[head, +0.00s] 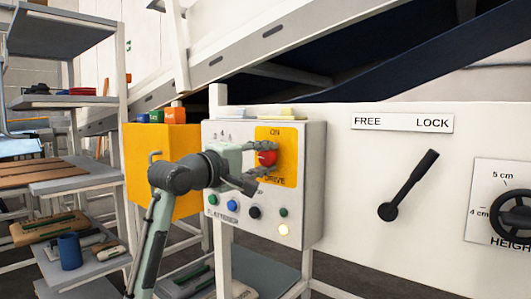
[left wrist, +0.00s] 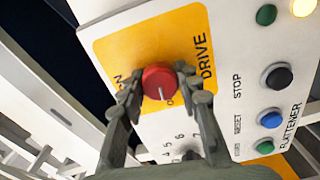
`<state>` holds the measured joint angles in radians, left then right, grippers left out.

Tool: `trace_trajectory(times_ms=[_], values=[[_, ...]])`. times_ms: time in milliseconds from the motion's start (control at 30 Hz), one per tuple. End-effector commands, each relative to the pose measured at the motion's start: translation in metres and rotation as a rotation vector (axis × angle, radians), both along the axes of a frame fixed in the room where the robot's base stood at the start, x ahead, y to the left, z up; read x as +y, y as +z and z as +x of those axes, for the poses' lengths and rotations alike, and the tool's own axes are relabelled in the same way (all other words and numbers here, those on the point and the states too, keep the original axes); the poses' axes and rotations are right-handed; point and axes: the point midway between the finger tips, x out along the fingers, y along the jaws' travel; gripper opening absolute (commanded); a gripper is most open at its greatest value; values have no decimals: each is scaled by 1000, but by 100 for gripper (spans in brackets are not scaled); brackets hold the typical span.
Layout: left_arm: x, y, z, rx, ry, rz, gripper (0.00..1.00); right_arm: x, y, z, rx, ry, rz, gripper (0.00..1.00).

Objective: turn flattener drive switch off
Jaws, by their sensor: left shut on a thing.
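The flattener drive switch is a round red knob (head: 266,158) on a yellow plate (head: 289,158) marked ON at the top and DRIVE at the bottom. My left gripper (head: 264,161) reaches it from the left and is shut on the knob. In the left wrist view, the fingers (left wrist: 158,88) stand on both sides of the red knob (left wrist: 159,76). A pale line on the knob points down in that view. The lettering beside the fingers is partly hidden, so the OFF mark cannot be read. My right gripper is not in view.
Below the plate are several buttons, including black STOP (left wrist: 277,76), blue RESET (left wrist: 270,118) and a lit yellow lamp (head: 284,230). Right of the box is a black FREE/LOCK lever (head: 410,184) and a height dial (head: 514,214). Shelves (head: 75,185) stand at left.

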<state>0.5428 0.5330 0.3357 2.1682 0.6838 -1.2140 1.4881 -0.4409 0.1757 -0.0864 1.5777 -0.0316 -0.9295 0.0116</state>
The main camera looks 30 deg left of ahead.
Motion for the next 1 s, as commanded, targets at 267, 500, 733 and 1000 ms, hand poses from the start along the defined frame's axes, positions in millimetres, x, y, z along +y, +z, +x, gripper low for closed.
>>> trace_trajectory(times_ms=[267,500,733,1000], values=[[-1,-1,0,8,-1,-101,4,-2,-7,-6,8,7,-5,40],[0,-1,0,11,0,-124,4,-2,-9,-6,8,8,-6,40],[0,-1,0,11,-1,-125,4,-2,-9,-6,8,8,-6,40],[0,-1,0,11,-1,-125,54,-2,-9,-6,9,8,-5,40]])
